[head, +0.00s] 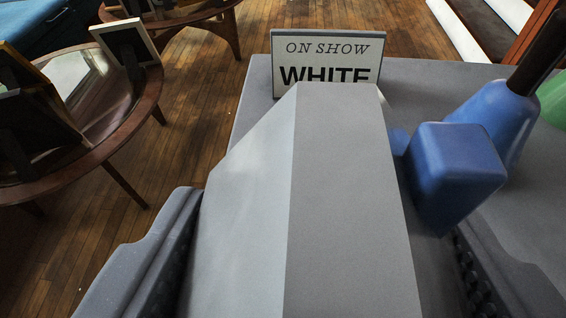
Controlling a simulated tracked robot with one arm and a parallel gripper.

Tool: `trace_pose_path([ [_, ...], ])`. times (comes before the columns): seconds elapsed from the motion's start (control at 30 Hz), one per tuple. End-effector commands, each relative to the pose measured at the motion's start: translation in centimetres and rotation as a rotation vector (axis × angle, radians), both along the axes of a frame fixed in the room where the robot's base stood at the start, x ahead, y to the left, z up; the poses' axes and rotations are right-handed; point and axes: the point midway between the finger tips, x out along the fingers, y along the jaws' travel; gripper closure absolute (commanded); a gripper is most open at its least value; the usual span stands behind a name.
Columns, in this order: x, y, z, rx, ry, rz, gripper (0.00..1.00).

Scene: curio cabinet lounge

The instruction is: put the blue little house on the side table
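A large pale grey block (345,190) with a long ridge and a sloping left side, like a pitched roof, fills the middle of the head view. Its near end is cut off by the frame. My gripper (318,275) has one ridged finger on each side of this block. The fingers are wide apart, with a clear gap on the right, so it looks open. A blue rounded block (455,172) stands right of the grey block, near the right finger. I cannot tell whether it is a little house. No side table is clearly identifiable.
A sign (327,62) reading "ON SHOW WHITE" stands at the back of the grey tabletop (420,80). A blue vase-like thing (505,115) with a dark stem and a green thing (553,100) are at right. A round wooden table (140,105) with frames stands left, across open floor.

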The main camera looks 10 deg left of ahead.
Motion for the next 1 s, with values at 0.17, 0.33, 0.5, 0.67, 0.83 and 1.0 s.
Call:
trace_pose_path([
  [0.17,1.3,0.4,-0.2,0.001,0.001,0.000,0.67],
  [0.33,1.4,0.4,-1.4,0.001,0.003,-0.002,0.67],
  [0.5,1.4,0.4,-3.5,0.001,0.000,-0.001,0.67],
  [0.67,1.4,0.3,-3.6,0.000,-0.002,-0.002,0.67],
  [0.83,1.4,0.3,-3.7,0.000,-0.001,-0.002,0.67],
  [1.0,1.4,0.3,-3.9,0.000,0.000,-0.002,0.13],
])
